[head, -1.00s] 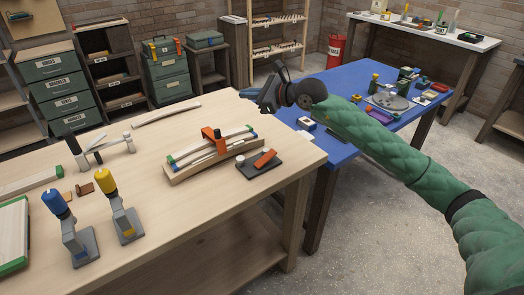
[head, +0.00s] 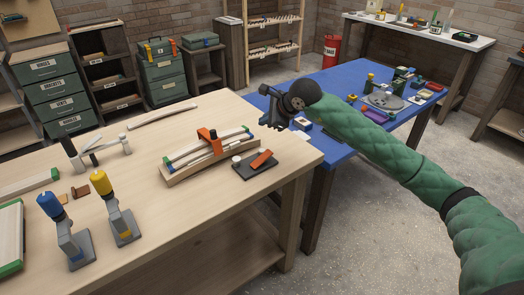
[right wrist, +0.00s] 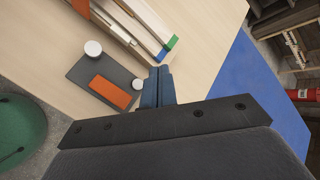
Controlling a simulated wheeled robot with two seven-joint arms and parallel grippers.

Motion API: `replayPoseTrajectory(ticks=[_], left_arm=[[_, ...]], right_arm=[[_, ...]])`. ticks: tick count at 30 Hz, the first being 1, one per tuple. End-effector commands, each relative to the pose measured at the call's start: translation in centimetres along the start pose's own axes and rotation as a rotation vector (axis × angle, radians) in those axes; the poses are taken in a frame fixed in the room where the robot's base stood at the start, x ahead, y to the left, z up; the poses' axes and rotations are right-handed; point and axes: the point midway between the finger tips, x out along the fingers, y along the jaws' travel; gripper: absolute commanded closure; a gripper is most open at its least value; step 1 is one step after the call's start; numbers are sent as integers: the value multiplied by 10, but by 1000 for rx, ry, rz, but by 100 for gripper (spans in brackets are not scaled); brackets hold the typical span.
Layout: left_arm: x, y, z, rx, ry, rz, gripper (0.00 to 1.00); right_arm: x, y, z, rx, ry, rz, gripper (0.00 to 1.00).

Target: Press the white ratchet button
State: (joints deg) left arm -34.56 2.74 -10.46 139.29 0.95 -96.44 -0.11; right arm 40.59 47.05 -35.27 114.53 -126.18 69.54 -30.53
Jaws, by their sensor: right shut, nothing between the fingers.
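A white round button (head: 237,158) sits at the left corner of a dark flat base (head: 247,176) on the wooden bench. An orange bar (head: 261,160) lies across that base. In the right wrist view, the white button (right wrist: 93,48), the dark base (right wrist: 82,72) and the orange bar (right wrist: 109,91) show left of my fingers, with a smaller white round piece (right wrist: 137,84) beside the bar. My right gripper (head: 266,120) is shut and empty, above and apart from the base, toward its far right side. Its closed fingers (right wrist: 158,73) show in the wrist view. My left gripper is not in view.
A wooden tray (head: 196,172) with strips and an orange clamp (head: 209,138) stands just behind the base. Blue-topped (head: 54,207) and yellow-topped (head: 102,184) tools stand at left. The blue table (head: 341,82) adjoins at right.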

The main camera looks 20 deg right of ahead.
Motion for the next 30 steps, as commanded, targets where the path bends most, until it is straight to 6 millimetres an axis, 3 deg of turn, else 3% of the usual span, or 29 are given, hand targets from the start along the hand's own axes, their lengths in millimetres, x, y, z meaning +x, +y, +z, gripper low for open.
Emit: replayPoseTrajectory(ticks=[8,20,30], left_arm=[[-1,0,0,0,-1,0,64],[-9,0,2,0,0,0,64],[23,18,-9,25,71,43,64]], right_arm=[[10,8,-7,1,0,2,100],[44,32,-31,2,0,2,100],[58,42,-42,1,-1,0,100]])
